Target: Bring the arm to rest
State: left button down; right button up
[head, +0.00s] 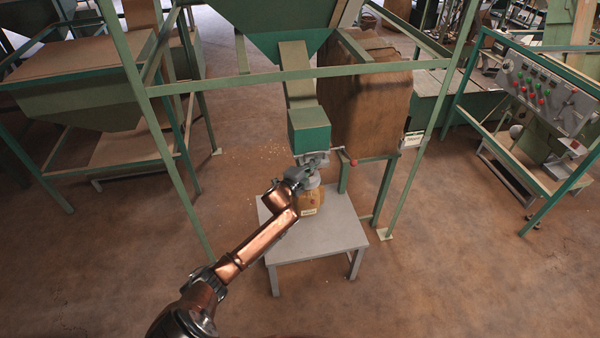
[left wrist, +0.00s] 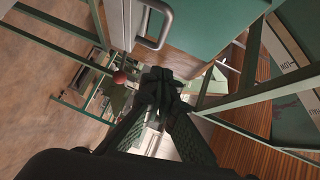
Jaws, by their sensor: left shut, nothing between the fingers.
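My left arm reaches from the bottom of the head view up to the hopper outlet. My left gripper (head: 298,175) is at its end, just below the green outlet box (head: 309,130) and above the sack. In the left wrist view my left gripper (left wrist: 160,85) has its dark fingertips together, with nothing seen between them. A lever with a red ball knob (head: 353,162) sticks out to the right of the outlet. The red knob (left wrist: 118,77) shows left of the fingertips in the left wrist view. My right gripper is not in view.
A brown sack (head: 312,203) with a pale label stands on a low grey table (head: 332,236) under the outlet. Green frame posts (head: 160,140) stand on both sides. A control panel (head: 545,95) is at the right. The floor in front is clear.

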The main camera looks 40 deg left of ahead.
pick_arm(q)
jog(key=s, duration=0.8)
jog(key=s+a+f+n+g+y, duration=0.1)
jog(key=s+f+n+g, duration=0.2)
jog(key=s+f, duration=0.75)
jog(key=s+a+f+n+g, duration=0.1)
jog(key=s+f+n+g, duration=0.15)
jog(key=f, duration=1.55)
jog(key=s+a+f+n+g+y, duration=0.1)
jog(key=s+f+n+g, duration=0.15)
jog(key=s+f, duration=0.85)
jog(key=s+d+f+n+g, duration=0.2)
jog(key=s+d+f, duration=0.1)
jog(key=s+f, duration=0.5)
jog(key=s+d+f+n+g, duration=0.1)
jog(key=s+d+f, duration=0.1)
jog(key=s+f, duration=0.65)
jog(key=s+d+f+n+g, duration=0.1)
jog(key=s+d+f, duration=0.2)
jog(key=s, duration=0.5)
jog(key=s+d+f+n+g+h, duration=0.1)
jog(key=s+d+f, duration=0.3)
jog(key=s, duration=0.4)
jog(key=s+d+f+n+g+h, duration=0.1)
jog(key=s+d+f+g, duration=0.1)
jog(key=s, duration=0.6)
jog(key=shift+s+d+f+n, duration=0.2)
jog(key=shift+d+f+n, duration=0.1)
jog(key=shift+d+f, duration=0.5)
